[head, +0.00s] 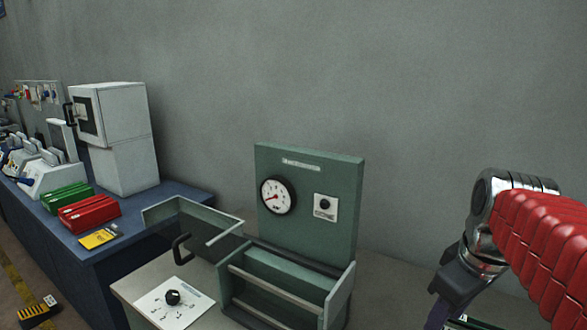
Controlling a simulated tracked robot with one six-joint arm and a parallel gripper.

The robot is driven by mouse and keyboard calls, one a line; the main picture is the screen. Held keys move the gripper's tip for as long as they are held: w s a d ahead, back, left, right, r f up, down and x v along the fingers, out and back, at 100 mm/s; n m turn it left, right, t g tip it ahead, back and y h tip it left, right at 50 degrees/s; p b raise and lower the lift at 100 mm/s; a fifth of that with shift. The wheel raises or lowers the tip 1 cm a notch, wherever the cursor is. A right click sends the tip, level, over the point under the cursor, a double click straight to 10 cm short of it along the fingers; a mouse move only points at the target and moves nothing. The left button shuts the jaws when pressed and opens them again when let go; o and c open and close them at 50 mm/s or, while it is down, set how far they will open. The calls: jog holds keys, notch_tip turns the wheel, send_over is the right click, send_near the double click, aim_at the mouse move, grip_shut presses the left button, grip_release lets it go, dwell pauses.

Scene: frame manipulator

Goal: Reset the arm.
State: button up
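My arm (540,225) with its red segmented cover comes in from the right edge and bends down at a metal joint. My gripper (455,305) hangs below it at the lower right, dark and partly cut off by the bottom edge. Its fingertips are out of the frame, so I cannot see whether it is open or shut or holds anything. It is to the right of the green device, apart from it in the picture.
The green device has a gauge (278,195), a small black knob (325,204), an open-topped box (275,280) and a dial plate (174,300). On the blue bench (165,215) at left stand a white cabinet (125,150), a red case (90,213) and a green case (68,196).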

jog(key=s+a+f+m+t, duration=0.2)
jog(key=s+a+f+m, duration=0.3)
jog(key=a, duration=0.6)
jog(key=shift+s+a+f+t, duration=0.25)
jog(key=shift+s+f+t, duration=0.15)
jog(key=shift+s+f, duration=0.6)
